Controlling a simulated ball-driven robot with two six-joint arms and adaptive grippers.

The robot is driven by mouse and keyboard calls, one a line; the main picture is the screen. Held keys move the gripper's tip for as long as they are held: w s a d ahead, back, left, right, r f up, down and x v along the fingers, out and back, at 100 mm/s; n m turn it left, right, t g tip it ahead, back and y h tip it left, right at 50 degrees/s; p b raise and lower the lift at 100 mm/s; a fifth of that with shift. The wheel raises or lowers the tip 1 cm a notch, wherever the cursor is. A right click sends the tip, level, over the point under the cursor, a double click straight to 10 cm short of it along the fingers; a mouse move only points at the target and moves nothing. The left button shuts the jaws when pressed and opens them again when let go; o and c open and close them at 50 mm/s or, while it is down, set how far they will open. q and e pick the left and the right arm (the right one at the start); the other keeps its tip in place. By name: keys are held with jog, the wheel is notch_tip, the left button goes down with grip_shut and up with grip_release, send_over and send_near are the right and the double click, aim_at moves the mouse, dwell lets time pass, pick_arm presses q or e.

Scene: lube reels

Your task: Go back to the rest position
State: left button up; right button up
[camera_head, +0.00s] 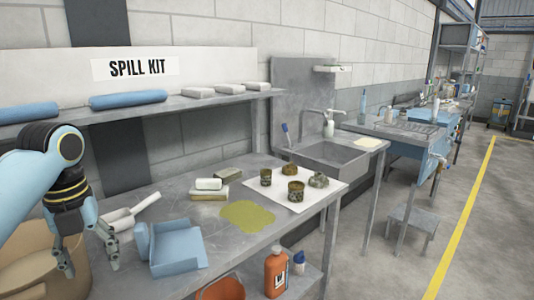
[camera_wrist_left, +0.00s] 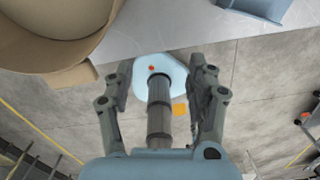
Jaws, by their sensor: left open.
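My left gripper (camera_head: 92,268) is at the left of the head view, pointing down by the front left of the metal workbench (camera_head: 160,198). Its fingers are apart with nothing between them. In the left wrist view the open fingers of the left gripper (camera_wrist_left: 163,85) hang over the concrete floor (camera_wrist_left: 255,80), just off the bench edge. A large tan tub (camera_head: 25,262) stands partly behind the left arm and also fills the upper left of the wrist view (camera_wrist_left: 50,60). My right gripper does not show.
A blue dustpan (camera_head: 178,248) and a white-handled brush (camera_head: 130,212) lie near the left gripper. A yellow-green spill (camera_head: 247,215) is on the bench, beside a white sheet (camera_head: 312,192) with dirty parts. An orange bottle (camera_head: 276,272) stands low in front. A shelf (camera_head: 190,104) runs behind.

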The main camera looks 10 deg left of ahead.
pick_arm(q)
jog(key=s+d+f+n+t, duration=0.1)
jog(key=s+d+f+n, duration=0.2)
jog(key=s+n, duration=0.35)
jog(key=s+d+f+n+t, duration=0.1)
jog(key=s+d+f+n, duration=0.15)
jog(key=s+n, duration=0.35)
jog(key=s+d+r+n+t, duration=0.25)
jog(key=s+n, duration=0.75)
jog(key=n, duration=0.5)
notch_tip(320, 180, down, 32)
jog(key=s+a+g+b, duration=0.1)
jog(key=a+g+b, duration=0.15)
jog(key=b, duration=0.45)
jog(key=s+a+f+g+b, duration=0.1)
jog(key=s+f+b, duration=0.4)
jog(key=s+f, duration=1.3)
notch_tip(320, 180, down, 5)
jog(key=shift+s+n+y+b, duration=0.35)
jog(key=shift+s+n+y, duration=0.05)
jog(key=shift+n, duration=0.05)
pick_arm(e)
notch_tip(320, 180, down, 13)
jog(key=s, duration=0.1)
pick_arm(q)
jog(key=shift+c, duration=0.4)
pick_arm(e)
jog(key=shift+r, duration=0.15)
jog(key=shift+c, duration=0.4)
